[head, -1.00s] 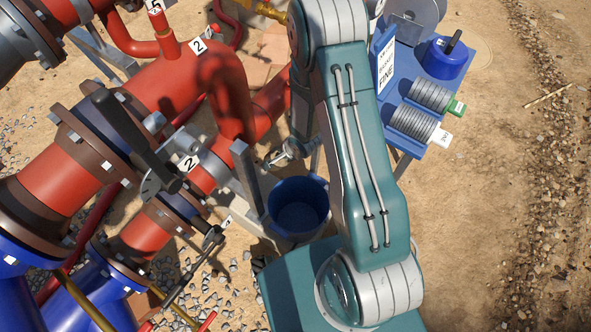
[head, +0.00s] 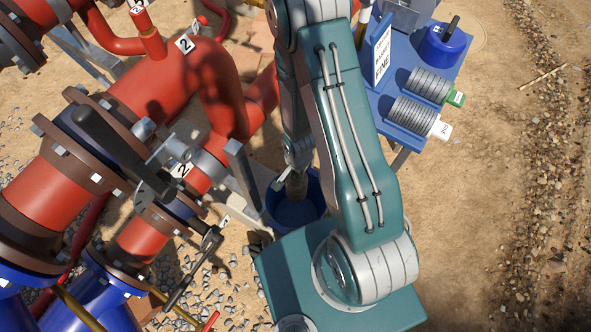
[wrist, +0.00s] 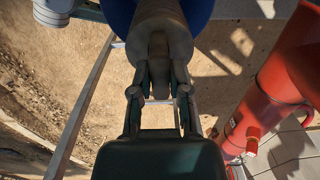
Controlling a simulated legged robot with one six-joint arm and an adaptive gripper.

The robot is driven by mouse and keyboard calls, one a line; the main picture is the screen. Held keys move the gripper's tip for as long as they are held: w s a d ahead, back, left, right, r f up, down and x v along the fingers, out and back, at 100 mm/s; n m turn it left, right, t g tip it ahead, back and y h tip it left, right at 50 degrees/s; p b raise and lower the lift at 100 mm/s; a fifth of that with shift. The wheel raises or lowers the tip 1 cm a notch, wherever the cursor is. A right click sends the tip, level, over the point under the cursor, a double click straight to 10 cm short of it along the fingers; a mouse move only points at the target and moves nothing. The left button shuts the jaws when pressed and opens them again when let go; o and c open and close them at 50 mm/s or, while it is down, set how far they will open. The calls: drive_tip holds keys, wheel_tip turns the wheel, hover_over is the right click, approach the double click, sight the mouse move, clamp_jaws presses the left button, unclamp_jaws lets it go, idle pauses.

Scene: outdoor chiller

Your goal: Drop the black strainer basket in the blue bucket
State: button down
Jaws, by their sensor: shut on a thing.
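The blue bucket (head: 290,216) stands on the ground beside the red pipework in the head view. Its blue wall (wrist: 119,14) also shows at the top of the wrist view. My gripper (wrist: 160,68) is shut on the strainer basket (wrist: 162,18), a dark grey-brown cylinder. In the head view the basket (head: 297,186) hangs at the bucket's mouth, overlapping its far rim. I cannot tell how deep its lower end is. My gripper (head: 291,172) points down there, partly hidden by my arm.
Red pipes (head: 160,85) and a dark lever valve (head: 110,140) crowd the left. A grey post (head: 240,170) stands close beside the bucket. A blue table (head: 402,140) at right holds ribbed cylinders (head: 412,115), a FINE sign (head: 381,52) and a blue pot (head: 443,48). Bare ground lies right.

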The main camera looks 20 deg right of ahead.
sight(297, 184)
drive_tip(key=shift+d, duration=0.2)
drive_tip(key=shift+a, duration=0.1)
drive_tip(key=shift+a+r, duration=0.1)
drive_tip(key=shift+a, duration=0.1)
drive_tip(key=f, duration=0.6)
drive_tip(key=shift+d+f, duration=0.1)
drive_tip(key=shift+d, duration=0.1)
drive_tip(key=shift+a+f, duration=0.1)
drive_tip(key=shift+f, duration=0.75)
